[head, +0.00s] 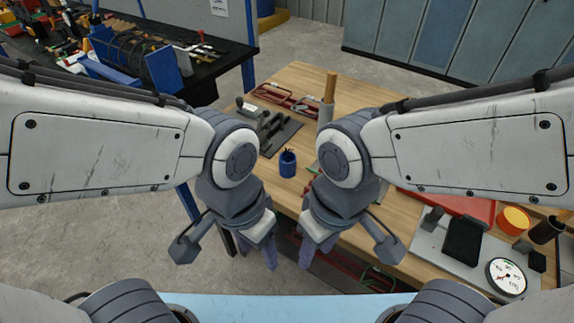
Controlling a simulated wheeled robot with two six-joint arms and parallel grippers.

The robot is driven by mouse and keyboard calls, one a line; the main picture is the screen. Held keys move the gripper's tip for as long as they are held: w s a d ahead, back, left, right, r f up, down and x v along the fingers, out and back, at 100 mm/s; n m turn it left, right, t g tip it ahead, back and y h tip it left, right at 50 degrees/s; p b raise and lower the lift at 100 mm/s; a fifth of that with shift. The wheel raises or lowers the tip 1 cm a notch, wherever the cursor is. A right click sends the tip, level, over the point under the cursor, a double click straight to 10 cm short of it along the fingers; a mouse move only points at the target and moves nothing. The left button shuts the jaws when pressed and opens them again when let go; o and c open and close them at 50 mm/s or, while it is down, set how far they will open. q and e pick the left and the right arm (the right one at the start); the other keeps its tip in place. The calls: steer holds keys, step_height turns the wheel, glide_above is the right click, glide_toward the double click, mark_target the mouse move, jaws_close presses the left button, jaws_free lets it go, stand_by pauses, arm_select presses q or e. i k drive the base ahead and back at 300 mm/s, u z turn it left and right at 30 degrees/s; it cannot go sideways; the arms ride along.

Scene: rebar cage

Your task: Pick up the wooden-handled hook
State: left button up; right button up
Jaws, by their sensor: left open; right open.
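A light wooden handle (331,84) stands upright in a pale cylindrical holder (325,112) on the wooden table, beyond my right arm. It may belong to the wooden-handled hook, but no hook shape is visible there; its lower part is inside the holder. My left gripper (258,258) is open and empty, pointing down near the table's front edge. My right gripper (318,256) is open and empty, a little to the right of it, also pointing down. Both are well nearer to me than the handle, and neither touches it.
A blue cup (287,165) with dark items stands mid-table, before a dark mat (288,137) with tools. Red-framed tools (284,98) lie behind. A dial gauge (506,276), dark block (464,240) and orange cup (513,220) are at right. My arms hide parts of the table.

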mark_target(329, 96)
steer(key=u, duration=0.45)
steer(key=i, duration=0.85)
steer(key=u, duration=0.05)
